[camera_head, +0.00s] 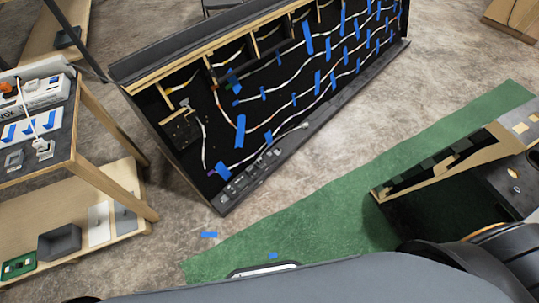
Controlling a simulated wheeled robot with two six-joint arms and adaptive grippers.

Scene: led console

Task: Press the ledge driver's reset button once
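The LED console panel (222,135) leans in the upper middle, its black face crossed by several wavy white LED strips held with blue tape. A row of small dark modules (245,182) lies along its lower ledge, near the lower left corner; these may include the ledge driver, but I cannot tell for sure. A small dark board (181,130) sits in the panel's left part with wires near it. No reset button can be made out at this size. Neither of my grippers is in view.
A wooden shelf cart (88,113) with a power strip (40,92) stands at left; a grey bin (59,242) and green board (19,265) are on its lower shelf. A green mat (330,222) covers floor before the console. An open wooden-edged case (440,172) stands at right.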

